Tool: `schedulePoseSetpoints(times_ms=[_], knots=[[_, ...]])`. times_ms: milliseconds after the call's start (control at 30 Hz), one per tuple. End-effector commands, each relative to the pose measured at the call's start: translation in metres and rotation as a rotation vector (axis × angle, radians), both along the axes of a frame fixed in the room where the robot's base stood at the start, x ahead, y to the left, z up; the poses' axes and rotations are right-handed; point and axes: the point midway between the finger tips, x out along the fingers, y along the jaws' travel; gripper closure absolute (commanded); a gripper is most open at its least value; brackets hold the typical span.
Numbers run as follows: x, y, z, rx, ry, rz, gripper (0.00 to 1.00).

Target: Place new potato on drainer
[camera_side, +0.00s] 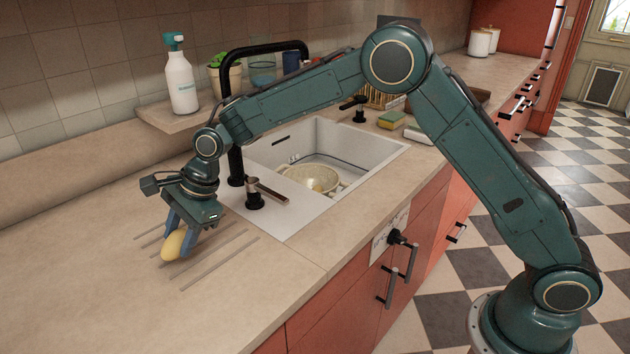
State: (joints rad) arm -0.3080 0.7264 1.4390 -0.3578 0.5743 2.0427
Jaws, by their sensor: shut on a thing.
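A yellow potato (174,244) is between the fingers of my gripper (181,237), low over the worktop left of the sink. My gripper is shut on it and points downward. I cannot tell whether the potato touches the bars.
A white sink (285,205) with a colander (318,179) inside lies to the right, with a black tap (234,165) beside it. A spray bottle (181,82) stands on a ledge behind. The front left worktop (90,300) is clear.

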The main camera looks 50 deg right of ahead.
Motion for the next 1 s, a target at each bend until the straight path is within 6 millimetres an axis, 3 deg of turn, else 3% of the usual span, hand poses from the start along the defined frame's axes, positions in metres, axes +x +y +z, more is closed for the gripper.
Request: schedulePoseSetpoints(times_ms=[200, 667, 700, 767, 1000], knots=[[0.000, 0.001, -0.022, 0.001, 0.000, 0.001, 0.88], [0.000, 0.000, -0.026, 0.001, -0.001, 0.001, 0.88], [0.000, 0.000, -0.026, 0.001, -0.001, 0.001, 0.56], [0.000, 0.000, -0.026, 0.001, -0.001, 0.001, 0.44], [0.000, 0.000, -0.026, 0.001, 0.000, 0.001, 0.41]])
